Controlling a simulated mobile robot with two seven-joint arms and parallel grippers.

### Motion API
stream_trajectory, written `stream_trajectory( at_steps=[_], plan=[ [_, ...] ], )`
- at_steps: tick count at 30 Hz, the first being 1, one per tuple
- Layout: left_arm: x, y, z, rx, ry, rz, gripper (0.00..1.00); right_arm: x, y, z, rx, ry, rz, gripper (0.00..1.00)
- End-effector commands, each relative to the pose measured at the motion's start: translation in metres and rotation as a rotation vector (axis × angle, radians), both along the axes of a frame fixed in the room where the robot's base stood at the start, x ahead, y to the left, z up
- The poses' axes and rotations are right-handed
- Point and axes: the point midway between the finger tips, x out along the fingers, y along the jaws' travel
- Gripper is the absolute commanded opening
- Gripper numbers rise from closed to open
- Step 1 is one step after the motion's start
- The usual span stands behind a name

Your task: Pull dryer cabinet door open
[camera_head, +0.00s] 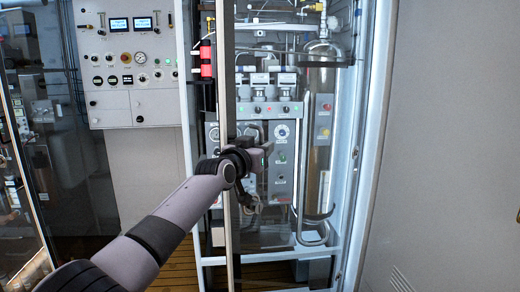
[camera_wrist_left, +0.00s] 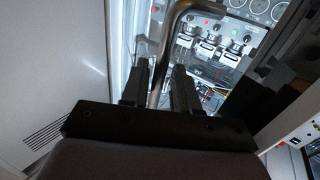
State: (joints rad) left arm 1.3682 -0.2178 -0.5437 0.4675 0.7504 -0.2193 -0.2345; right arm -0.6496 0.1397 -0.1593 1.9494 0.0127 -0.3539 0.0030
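The dryer cabinet (camera_head: 342,200) stands ahead with a pale frame. A narrow upright door edge (camera_head: 229,70) crosses in front of its opening, apart from the left post of the frame; the door looks ajar. I cannot tell how far it is swung. My left gripper (camera_head: 262,178) is at this edge at mid height, its fingers spread apart. In the left wrist view, a bent metal handle (camera_wrist_left: 164,60) passes between the two dark fingers of my left gripper (camera_wrist_left: 160,88). Whether a finger touches it is unclear. My right gripper is not in view.
A control panel (camera_head: 127,75) with displays and gauges is to the left of the cabinet. A large grey panel (camera_head: 450,130) fills the right side. Inside the cabinet are a tall metal cylinder (camera_head: 320,130) and valves with gauges. Another glazed frame stands at far left.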

Motion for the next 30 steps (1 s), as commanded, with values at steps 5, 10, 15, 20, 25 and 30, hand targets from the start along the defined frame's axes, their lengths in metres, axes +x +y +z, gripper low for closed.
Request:
stream_trajectory(
  at_steps=[5, 10, 15, 20, 25, 30],
  plan=[
    [-0.002, 0.001, 0.001, 0.0, 0.001, -0.002, 0.29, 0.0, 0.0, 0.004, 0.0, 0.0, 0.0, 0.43],
    [-0.007, 0.004, 0.001, 0.002, 0.001, -0.006, 0.29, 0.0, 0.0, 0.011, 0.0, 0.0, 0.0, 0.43],
    [-0.015, 0.009, 0.001, 0.002, 0.001, -0.004, 0.29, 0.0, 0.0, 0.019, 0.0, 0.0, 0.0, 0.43],
    [-0.024, 0.013, -0.001, 0.0, 0.0, -0.001, 0.29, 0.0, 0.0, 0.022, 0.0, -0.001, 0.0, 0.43],
    [-0.035, 0.019, -0.002, -0.002, 0.001, -0.002, 0.29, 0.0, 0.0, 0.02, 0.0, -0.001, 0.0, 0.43],
    [-0.047, 0.026, -0.001, -0.001, 0.0, 0.0, 0.29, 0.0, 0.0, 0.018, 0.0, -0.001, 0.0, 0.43]
  ],
)
